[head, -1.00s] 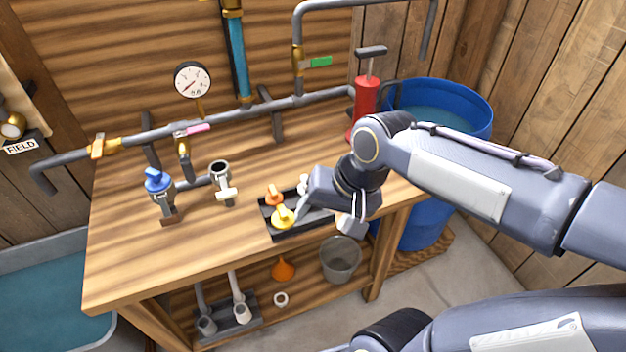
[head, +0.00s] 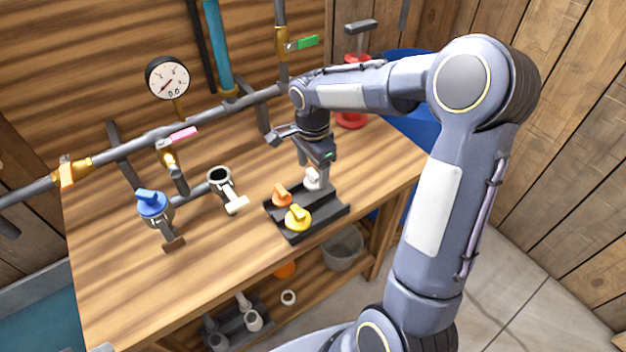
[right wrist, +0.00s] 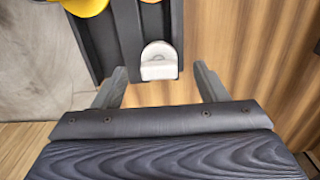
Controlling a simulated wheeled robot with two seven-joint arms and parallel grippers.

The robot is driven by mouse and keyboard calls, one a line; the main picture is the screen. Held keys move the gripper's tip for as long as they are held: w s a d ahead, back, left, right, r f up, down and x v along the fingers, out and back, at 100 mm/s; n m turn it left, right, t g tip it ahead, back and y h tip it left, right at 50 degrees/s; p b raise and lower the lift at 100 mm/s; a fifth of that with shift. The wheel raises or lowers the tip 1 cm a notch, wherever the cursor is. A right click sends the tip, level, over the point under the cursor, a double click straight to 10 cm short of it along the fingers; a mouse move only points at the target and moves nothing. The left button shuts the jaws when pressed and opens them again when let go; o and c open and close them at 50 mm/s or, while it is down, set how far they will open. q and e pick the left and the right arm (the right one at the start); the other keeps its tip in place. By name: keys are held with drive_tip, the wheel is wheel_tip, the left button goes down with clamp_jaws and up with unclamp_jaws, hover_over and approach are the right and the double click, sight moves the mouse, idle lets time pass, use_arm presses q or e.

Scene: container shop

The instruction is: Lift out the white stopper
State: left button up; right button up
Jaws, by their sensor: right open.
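The white stopper (head: 313,178) stands in the black tray (head: 292,235) on the workbench, at the tray's far right part. Orange (head: 281,196) and yellow (head: 298,218) stoppers sit to its left in the tray. My right gripper (head: 313,163) is just above the white stopper, pointing down, and partly hides it. In the right wrist view the gripper (right wrist: 158,72) is open, with the white stopper (right wrist: 159,64) between and just beyond its fingertips. I cannot tell whether they touch it. My left gripper is not in view.
A blue-capped valve (head: 152,205) and an open pipe end (head: 219,177) with a white handle stand left of the tray. Pipes with a gauge (head: 168,78) run behind. A red pump (head: 352,119) stands at the back. The bench front is clear.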

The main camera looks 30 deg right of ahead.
sight(311, 181)
drive_tip(key=shift+f, duration=1.3)
drive_tip(key=c, duration=1.1)
drive_tip(key=shift+o, duration=0.2)
drive_tip(key=shift+r, duration=0.15)
